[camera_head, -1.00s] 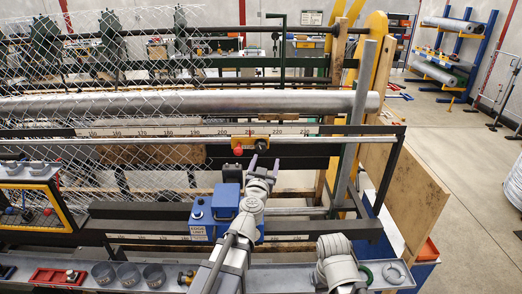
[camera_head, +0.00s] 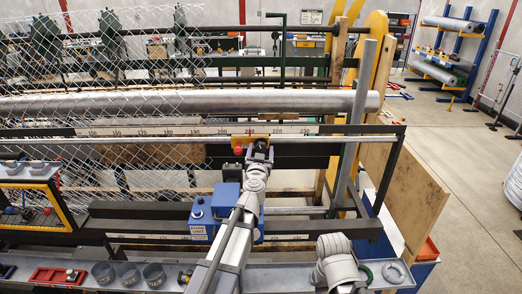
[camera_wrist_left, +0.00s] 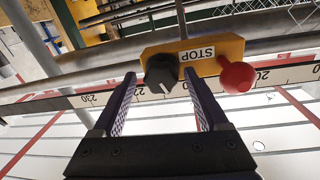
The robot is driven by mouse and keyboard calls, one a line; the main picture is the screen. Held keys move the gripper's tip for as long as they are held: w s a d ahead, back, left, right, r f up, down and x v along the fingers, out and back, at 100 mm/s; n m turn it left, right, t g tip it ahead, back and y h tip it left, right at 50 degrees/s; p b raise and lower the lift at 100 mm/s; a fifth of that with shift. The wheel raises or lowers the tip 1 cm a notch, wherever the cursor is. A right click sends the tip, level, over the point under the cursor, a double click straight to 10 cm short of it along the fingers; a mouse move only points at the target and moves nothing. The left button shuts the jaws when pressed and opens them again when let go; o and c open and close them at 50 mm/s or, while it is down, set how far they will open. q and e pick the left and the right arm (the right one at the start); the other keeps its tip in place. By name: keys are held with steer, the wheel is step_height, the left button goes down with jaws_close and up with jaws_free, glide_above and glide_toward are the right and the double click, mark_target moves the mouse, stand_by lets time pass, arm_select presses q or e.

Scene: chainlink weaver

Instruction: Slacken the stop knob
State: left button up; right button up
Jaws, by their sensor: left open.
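The yellow stop block (camera_wrist_left: 215,47) with its STOP label rides on a metal rail over the numbered scale, and it also shows in the head view (camera_head: 243,139). The black stop knob (camera_wrist_left: 161,72) sticks out of the block, beside a red ball handle (camera_wrist_left: 237,77). My left gripper (camera_wrist_left: 159,76) is open, its two fingers on either side of the knob. I see a gap by the fingers and cannot tell if either touches. In the head view my left gripper (camera_head: 262,150) covers the knob. My right gripper is out of view.
A blue box unit (camera_head: 213,208) sits below my left arm. The metal roller (camera_head: 200,103) and chain-link mesh (camera_head: 120,60) lie behind the scale (camera_head: 180,131). A tray with grey cups (camera_head: 128,275) runs along the front. Open floor is at right.

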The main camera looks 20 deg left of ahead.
arm_select(q)
steer(key=shift+w+a, duration=0.1)
steer(key=shift+w, duration=0.25)
steer(key=shift+s, duration=0.1)
steer(key=shift+c, duration=0.2)
jaws_close()
